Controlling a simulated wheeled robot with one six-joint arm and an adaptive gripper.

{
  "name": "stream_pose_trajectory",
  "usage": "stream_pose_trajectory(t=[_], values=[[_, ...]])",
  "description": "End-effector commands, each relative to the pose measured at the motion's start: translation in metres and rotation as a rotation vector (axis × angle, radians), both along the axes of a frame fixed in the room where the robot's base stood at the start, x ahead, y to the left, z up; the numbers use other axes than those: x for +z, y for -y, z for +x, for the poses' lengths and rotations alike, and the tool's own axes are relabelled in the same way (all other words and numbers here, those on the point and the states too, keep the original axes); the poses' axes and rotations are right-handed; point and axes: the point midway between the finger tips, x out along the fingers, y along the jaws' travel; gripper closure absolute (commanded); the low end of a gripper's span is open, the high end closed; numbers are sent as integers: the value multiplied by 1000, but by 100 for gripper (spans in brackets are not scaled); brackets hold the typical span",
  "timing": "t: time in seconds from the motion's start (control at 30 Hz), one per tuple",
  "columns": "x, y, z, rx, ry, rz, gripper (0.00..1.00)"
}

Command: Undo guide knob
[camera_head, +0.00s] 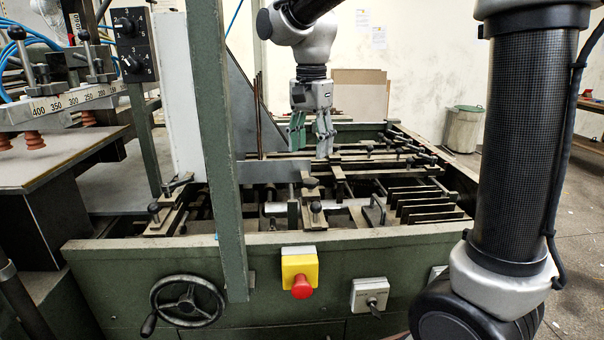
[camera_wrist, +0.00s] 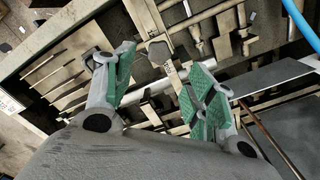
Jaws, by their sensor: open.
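Several dark knobs stand on the guide bars of the green feeder. One knob (camera_head: 315,208) is on a bar near the front rail, and another knob (camera_head: 154,208) is at the left front corner. I cannot tell which one the task means. My gripper (camera_head: 313,135) points down over the back part of the frame, open and empty. In the wrist view its green-padded fingers (camera_wrist: 160,66) are spread apart. A dark knob-like part (camera_wrist: 158,51) on a bar shows between and beyond them. No contact shows.
The green front rail (camera_head: 380,238) carries a red stop button (camera_head: 301,287), a switch box (camera_head: 370,295) and a handwheel (camera_head: 187,301). A green upright post (camera_head: 217,150) stands in front at left. Bars and slats fill the frame. A grey bin (camera_head: 463,129) stands behind.

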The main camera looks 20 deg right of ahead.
Motion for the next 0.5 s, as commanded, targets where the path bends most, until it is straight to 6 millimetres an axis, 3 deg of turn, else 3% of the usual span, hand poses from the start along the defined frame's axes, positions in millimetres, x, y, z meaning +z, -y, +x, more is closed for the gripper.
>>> stream_pose_trajectory(t=[0.17,0.5], values=[[-12,1,-1,-53,-4,-2,44],[-66,1,-1,-50,-3,-1,44]])
